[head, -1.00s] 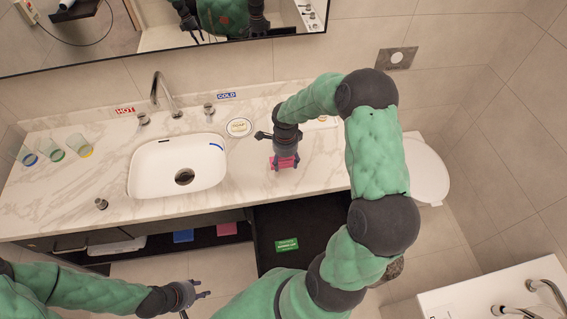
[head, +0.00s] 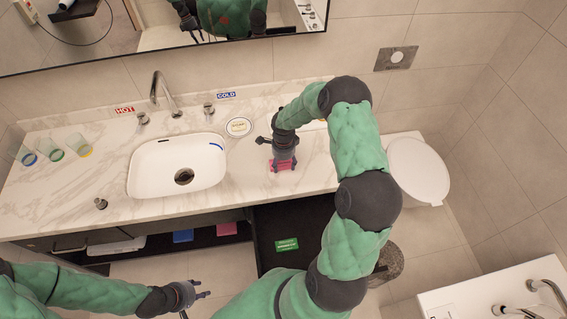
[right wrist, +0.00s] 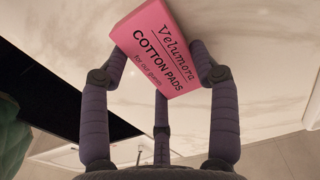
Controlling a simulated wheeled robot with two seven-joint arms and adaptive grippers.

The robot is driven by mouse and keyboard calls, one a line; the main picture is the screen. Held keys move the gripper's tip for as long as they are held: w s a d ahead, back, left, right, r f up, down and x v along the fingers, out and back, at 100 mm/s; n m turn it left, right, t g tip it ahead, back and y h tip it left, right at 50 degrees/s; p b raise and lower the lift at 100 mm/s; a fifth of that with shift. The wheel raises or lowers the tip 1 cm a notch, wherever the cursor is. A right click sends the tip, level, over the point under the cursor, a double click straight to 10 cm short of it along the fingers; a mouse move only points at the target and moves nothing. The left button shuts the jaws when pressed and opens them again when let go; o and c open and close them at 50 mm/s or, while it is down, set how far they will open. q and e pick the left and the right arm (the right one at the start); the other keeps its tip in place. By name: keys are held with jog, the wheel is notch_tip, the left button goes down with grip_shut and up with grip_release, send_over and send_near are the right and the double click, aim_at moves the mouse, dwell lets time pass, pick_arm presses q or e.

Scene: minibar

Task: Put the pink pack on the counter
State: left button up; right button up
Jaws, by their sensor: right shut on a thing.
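The pink pack (head: 282,165) is at the marble counter (head: 110,185), right of the sink, under my right gripper (head: 283,160). In the right wrist view the pack (right wrist: 162,48) reads "Velumora cotton pads" and sits between the fingers of my right gripper (right wrist: 158,75), which is shut on it. I cannot tell whether the pack touches the counter surface or is just above it. My left gripper (head: 193,296) is low at the front, away from the counter, with its fingers spread and nothing in them.
The white sink (head: 150,165) and a round dish (head: 239,126) lie left of the pack. Several glasses (head: 52,149) stand at the far left. A blue item (head: 183,236) and another pink item (head: 227,229) lie on the shelf below. The toilet (head: 419,170) is at the right.

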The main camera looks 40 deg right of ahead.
aim_at(283, 165)
jog(key=shift+f, duration=0.15)
jog(key=o, duration=0.8)
jog(key=shift+o, duration=0.2)
notch_tip(283, 165, up, 12)
jog(key=shift+p, duration=0.4)
